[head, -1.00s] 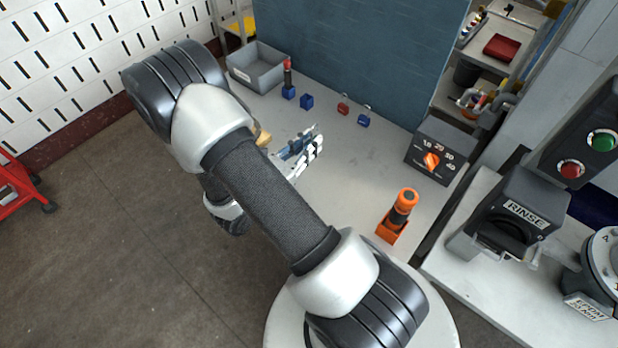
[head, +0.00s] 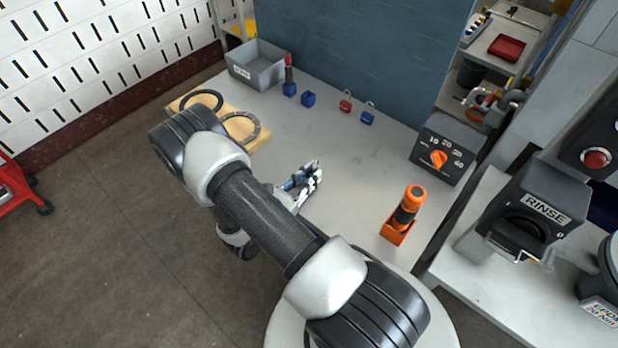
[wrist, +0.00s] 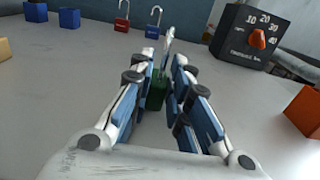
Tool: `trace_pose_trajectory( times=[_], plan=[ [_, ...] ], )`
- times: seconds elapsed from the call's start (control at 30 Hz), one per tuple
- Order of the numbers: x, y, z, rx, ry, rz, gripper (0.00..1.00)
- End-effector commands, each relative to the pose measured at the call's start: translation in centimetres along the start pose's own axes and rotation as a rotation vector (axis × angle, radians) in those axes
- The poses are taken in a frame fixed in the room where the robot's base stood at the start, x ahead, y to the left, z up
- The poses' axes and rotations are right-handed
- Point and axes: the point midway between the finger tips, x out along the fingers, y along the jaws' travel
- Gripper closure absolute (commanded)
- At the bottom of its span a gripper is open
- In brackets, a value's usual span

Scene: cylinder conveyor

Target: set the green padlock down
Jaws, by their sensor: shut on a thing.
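The green padlock (wrist: 156,92) is between my gripper's fingers in the wrist view, its metal shackle pointing up and away. My gripper (wrist: 164,75) is shut on it. In the head view my gripper (head: 312,172) is low over the bare middle of the grey table (head: 350,205), and the padlock cannot be made out there. I cannot tell whether the padlock touches the table. A red padlock (head: 346,106) and a blue padlock (head: 367,118) stand at the table's back; they also show at the top of the wrist view.
A dial box (head: 447,150) and an orange-handled tool in its orange holder (head: 397,233) stand to the right. Blue blocks (head: 308,99) and a grey bin (head: 257,66) are at the back left. A wooden board with rings (head: 262,136) lies left. Table around my gripper is clear.

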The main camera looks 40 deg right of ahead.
Motion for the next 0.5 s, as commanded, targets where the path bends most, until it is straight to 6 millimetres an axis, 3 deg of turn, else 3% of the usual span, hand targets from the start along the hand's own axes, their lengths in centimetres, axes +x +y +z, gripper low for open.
trace_pose_trajectory(
  times=[0.27, 0.3, 0.5],
  plan=[
    [0.0, 0.01, -0.27, 0.0, -0.001, 0.0, 1.0],
    [0.0, 0.0, -0.27, 0.0, 0.0, 0.0, 0.82],
    [0.0, 0.0, -0.18, 0.0, 0.0, 0.0, 0.69]
  ],
)
